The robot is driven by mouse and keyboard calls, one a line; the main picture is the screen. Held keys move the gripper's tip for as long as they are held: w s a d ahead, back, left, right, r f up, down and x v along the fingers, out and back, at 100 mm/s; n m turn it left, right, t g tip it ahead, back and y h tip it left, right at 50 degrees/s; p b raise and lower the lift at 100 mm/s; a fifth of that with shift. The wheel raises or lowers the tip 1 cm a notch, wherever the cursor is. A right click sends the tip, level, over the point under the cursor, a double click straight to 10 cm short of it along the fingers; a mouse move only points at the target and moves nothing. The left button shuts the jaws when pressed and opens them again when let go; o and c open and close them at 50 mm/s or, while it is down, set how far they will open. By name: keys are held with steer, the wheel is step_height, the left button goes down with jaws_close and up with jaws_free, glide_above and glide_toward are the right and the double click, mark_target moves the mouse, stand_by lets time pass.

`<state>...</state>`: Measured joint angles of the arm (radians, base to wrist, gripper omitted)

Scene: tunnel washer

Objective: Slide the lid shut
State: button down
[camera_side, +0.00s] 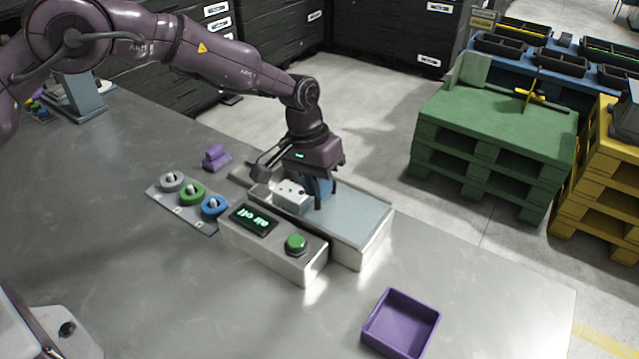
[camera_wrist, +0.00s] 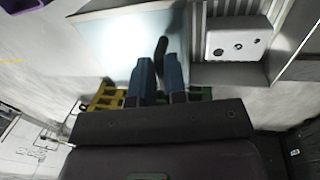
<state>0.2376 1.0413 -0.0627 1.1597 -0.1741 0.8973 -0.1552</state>
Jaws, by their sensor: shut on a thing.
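The lid (camera_side: 350,222) is a flat pale blue-grey panel on a low light-coloured box (camera_side: 358,256). It covers the right part of the box; in the wrist view the lid (camera_wrist: 115,42) lies left of an uncovered ribbed section. A white block with dark round spots (camera_side: 290,193) sits at that uncovered section, and it also shows in the wrist view (camera_wrist: 238,40). My gripper (camera_side: 319,203) points down at the lid's edge nearest the block. Its blue fingers (camera_wrist: 160,75) are shut on the lid's dark handle (camera_wrist: 161,48), mostly hidden between them.
A control box (camera_side: 272,250) with a display reading "air off" and a green button (camera_side: 296,243) stands against the box's near side. A plate with grey, green and blue knobs (camera_side: 190,202) and a purple piece (camera_side: 215,157) lie left. A purple tray (camera_side: 368,334) stands front right.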

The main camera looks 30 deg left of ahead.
steer(key=a, duration=1.2)
steer(key=shift+a, duration=0.35)
steer(key=c, duration=1.2)
jaws_free()
steer(key=shift+o, duration=0.2)
steer(key=shift+r, duration=0.15)
step_height(320, 180, up, 12)
steer(key=a, duration=0.2)
steer(key=shift+a+r, duration=0.25)
